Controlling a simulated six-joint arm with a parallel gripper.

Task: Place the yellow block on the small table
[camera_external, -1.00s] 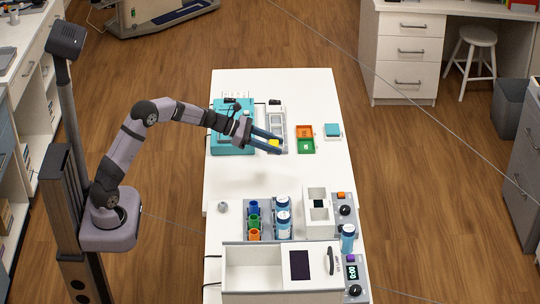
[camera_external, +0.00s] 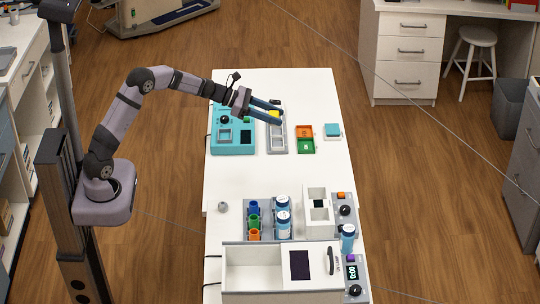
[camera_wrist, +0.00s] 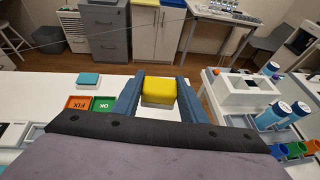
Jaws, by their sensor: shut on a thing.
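The yellow block (camera_external: 274,113) is between the two blue fingers of my gripper (camera_external: 280,112) in the outside view. In the wrist view, my gripper (camera_wrist: 159,78) is shut on the yellow block (camera_wrist: 159,92) near the fingertips. The gripper is raised above the far part of the white table (camera_external: 315,185). I cannot tell for sure which thing is the small table; a small teal square-topped piece (camera_external: 332,129) stands on the white table, to the right of the gripper. It also shows at the left in the wrist view (camera_wrist: 89,79).
A teal device (camera_external: 233,145) and a grey slotted tray (camera_external: 277,141) lie below the gripper. Orange and green bins (camera_external: 305,131) stand between the tray and the teal piece. Blue-capped bottles (camera_external: 283,216) and white equipment (camera_external: 281,270) fill the near end. The white table's middle is mostly clear.

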